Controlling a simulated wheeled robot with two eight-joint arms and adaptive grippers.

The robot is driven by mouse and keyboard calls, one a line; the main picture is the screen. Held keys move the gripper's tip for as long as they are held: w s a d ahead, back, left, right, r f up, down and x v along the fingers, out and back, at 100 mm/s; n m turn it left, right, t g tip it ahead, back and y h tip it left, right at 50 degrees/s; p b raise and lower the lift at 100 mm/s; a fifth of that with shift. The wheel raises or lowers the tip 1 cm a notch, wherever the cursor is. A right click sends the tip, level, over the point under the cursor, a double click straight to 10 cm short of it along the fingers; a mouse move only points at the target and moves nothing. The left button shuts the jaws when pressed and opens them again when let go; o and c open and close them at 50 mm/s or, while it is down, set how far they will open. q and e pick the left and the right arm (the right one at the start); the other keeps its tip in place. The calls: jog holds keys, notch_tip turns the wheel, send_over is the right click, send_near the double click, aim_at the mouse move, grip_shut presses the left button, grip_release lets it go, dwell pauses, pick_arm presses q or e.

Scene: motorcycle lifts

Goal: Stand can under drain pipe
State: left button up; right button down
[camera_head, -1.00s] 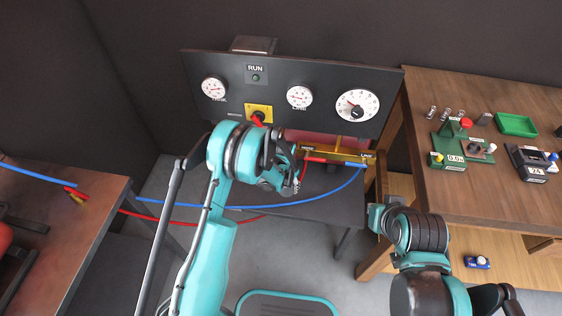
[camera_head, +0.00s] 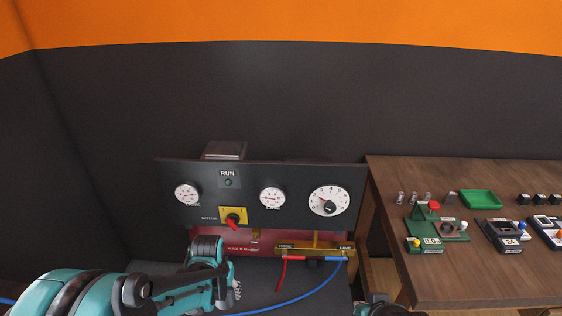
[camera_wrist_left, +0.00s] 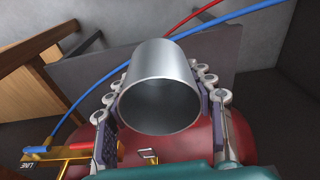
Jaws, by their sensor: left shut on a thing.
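A grey metal can (camera_wrist_left: 160,88) fills the middle of the left wrist view, its open round mouth facing the camera. My left gripper (camera_wrist_left: 160,105) is shut on it, with a finger on each side. In the head view my left gripper (camera_head: 234,291) is at the bottom, in front of the panel, and the can cannot be made out. A red tank (camera_wrist_left: 185,148) lies close below the can in the wrist view, with a small brass fitting (camera_wrist_left: 148,155) on it. I cannot tell whether this fitting is the drain pipe.
A black panel (camera_head: 300,225) carries gauges and a red-handled switch (camera_head: 233,220). A brass manifold (camera_head: 312,248) below it holds a red hose (camera_head: 283,272) and a blue hose (camera_head: 325,287). A wooden bench (camera_head: 460,270) with small devices stands at right.

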pick_arm(q)
jog(key=shift+s+a+r, duration=0.15)
jog(key=shift+s, duration=0.05)
jog(key=w+d+f+m, duration=0.2)
jog(key=w+d+f, duration=0.4)
jog(key=f, duration=0.3)
jog(key=w+d+f+m, duration=0.3)
jog(key=w+d+f, duration=0.3)
jog(key=d+f, duration=0.15)
jog(key=b, duration=0.4)
send_over(244, 297)
jog(key=shift+h, duration=0.3)
jog(key=f, duration=0.7)
jog(key=shift+s+d+f, duration=0.2)
jog(key=shift+s+d, duration=0.1)
jog(key=shift+d, duration=0.05)
jog(key=shift+w+a+f, duration=0.15)
jog(key=shift+a+f, duration=0.15)
jog(key=shift+a, duration=0.15)
notch_tip(244, 297, down, 4)
jog(key=shift+b, duration=1.2)
jog(key=shift+r, duration=0.15)
